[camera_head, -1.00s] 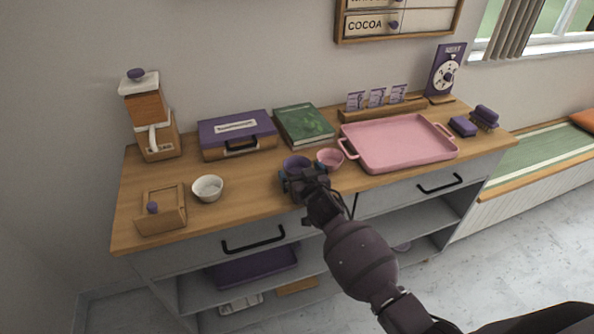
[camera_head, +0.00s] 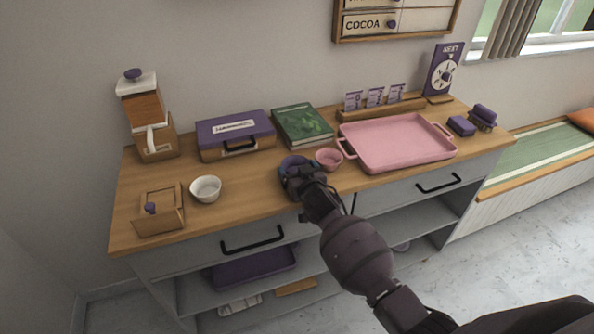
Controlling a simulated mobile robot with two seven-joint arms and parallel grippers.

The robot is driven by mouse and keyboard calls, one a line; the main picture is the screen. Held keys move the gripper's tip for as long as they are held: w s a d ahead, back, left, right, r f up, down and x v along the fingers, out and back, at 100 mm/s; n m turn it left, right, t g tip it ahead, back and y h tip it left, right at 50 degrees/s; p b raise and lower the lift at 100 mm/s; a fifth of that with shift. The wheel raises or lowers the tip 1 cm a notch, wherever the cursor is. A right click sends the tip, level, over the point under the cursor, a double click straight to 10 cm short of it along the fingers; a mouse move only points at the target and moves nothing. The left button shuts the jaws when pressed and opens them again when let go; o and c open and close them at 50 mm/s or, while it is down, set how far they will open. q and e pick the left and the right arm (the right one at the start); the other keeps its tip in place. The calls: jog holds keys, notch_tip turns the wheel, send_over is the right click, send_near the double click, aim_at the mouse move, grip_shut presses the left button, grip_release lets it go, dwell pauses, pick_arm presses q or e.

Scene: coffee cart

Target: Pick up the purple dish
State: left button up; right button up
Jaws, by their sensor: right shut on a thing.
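The purple dish (camera_head: 290,161) is near the front middle of the wooden counter, mostly hidden behind my right gripper. Only part of its rim and inside shows. My right gripper (camera_head: 299,173) reaches in from the lower right and is shut on the dish from the front side. I cannot tell whether the dish touches the counter. My left gripper is not in view.
A pink dish (camera_head: 328,158) stands close on the right of my gripper, with a pink tray (camera_head: 395,140) beyond it. A white bowl (camera_head: 206,188) and a wooden box (camera_head: 160,212) stand left. A purple case (camera_head: 236,135) and green book (camera_head: 302,126) lie behind.

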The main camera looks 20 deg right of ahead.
jog(key=shift+r, duration=0.55)
jog(key=shift+s+r, duration=0.2)
jog(key=shift+s, duration=0.1)
jog(key=s+p, duration=0.1)
jog(key=s, duration=1.5)
jog(key=s+r, duration=0.4)
jog(key=r, duration=0.6)
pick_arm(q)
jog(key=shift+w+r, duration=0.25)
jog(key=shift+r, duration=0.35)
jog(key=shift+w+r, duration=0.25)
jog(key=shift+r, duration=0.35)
pick_arm(e)
notch_tip(320, 180, down, 10)
jog(key=w, duration=0.2)
jog(key=shift+w+d, duration=0.3)
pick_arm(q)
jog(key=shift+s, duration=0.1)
